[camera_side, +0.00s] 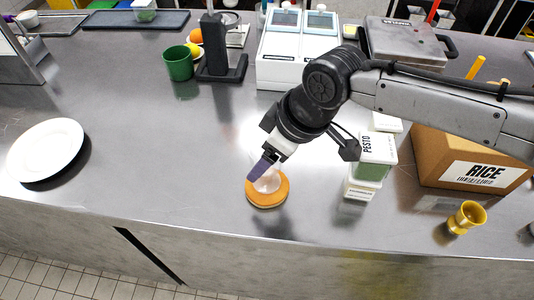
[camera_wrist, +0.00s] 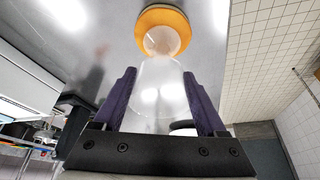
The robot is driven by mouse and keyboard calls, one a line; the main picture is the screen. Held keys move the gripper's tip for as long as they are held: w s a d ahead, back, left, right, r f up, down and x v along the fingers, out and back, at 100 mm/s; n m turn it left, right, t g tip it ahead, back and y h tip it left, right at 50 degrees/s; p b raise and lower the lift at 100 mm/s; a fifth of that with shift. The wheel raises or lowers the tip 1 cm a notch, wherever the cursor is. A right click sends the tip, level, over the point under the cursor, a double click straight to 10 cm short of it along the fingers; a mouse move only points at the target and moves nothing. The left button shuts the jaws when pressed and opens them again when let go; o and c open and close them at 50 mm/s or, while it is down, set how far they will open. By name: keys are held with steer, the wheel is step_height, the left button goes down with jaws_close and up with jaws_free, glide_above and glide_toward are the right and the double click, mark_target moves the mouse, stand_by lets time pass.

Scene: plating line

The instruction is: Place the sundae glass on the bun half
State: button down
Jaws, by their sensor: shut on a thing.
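The clear sundae glass (camera_side: 268,182) is in my gripper (camera_side: 262,171), between its purple fingers. In the wrist view the glass (camera_wrist: 160,95) stretches away from between the two fingers, and its far end overlaps the bun half. The bun half (camera_side: 262,202) is a round orange-brown disc lying on the steel counter, near the front edge. It also shows at the top of the wrist view (camera_wrist: 145,20). In the side view the glass is over the bun half, inside its outline. I cannot tell whether they touch.
A stack with a green pesto container (camera_side: 375,157) stands close to the right of my gripper. A white plate (camera_side: 45,148) lies far left. The counter between plate and bun half is clear.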

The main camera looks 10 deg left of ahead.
jaws_free()
steer(key=shift+f, duration=0.2)
steer(key=shift+r, duration=0.15)
steer(key=v, duration=1.2)
